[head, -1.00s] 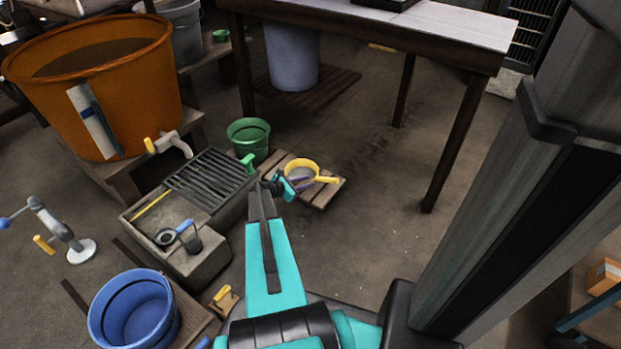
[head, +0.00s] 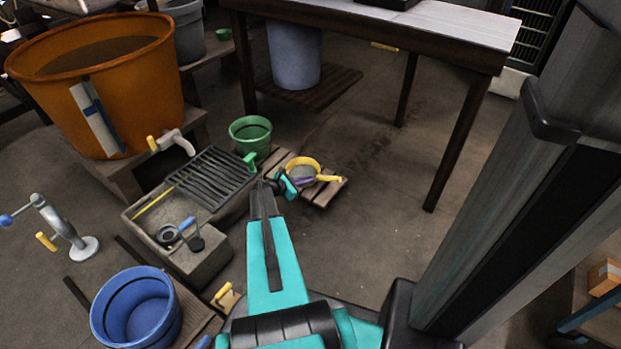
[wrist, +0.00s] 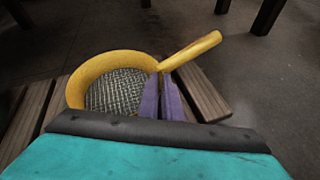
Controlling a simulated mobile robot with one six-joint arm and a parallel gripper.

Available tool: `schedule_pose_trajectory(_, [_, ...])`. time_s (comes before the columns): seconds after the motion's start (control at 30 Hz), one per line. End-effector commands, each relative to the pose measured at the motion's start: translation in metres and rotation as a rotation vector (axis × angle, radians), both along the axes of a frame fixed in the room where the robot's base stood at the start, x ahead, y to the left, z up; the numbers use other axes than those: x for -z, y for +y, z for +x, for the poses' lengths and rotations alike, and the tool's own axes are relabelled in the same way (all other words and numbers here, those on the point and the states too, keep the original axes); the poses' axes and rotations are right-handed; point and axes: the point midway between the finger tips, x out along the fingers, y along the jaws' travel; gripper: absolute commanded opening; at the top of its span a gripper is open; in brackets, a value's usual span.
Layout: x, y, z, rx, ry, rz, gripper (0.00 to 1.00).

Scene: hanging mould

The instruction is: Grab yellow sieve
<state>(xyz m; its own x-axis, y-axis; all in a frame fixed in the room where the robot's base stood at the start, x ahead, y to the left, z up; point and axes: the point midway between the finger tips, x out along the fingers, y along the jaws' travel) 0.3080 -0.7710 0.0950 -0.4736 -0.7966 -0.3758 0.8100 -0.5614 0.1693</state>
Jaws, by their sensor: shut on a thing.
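The yellow sieve (head: 304,162) is on a low wooden pallet on the floor, its handle pointing right. In the wrist view its yellow rim (wrist: 91,72), grey mesh and handle (wrist: 193,48) show clearly. My gripper (head: 302,181) reaches it from the near side. In the wrist view the two purple fingers of my gripper (wrist: 161,80) are close together on the near right of the rim, by the base of the handle. They are shut on the sieve. The near part of the rim is hidden behind my wrist.
The slatted wooden pallet (head: 325,195) is under the sieve. A green bucket (head: 250,137) and a stone sink with a dark grate (head: 210,178) are to its left. A table (head: 375,38) stands behind. The floor to the right of the pallet is clear.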

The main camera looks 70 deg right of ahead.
Motion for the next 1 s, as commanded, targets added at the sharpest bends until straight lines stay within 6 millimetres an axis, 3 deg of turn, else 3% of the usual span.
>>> schedule_pose_trajectory(0.17, [-0.006,0.001,0.0,-0.001,-0.002,0.002,0.0])
schedule_pose_trajectory(0.37, [-0.03,0.001,0.0,-0.001,-0.001,0.001,0.0])
schedule_pose_trajectory(1.0, [-0.154,0.001,0.0,-0.001,0.0,0.0,0.0])
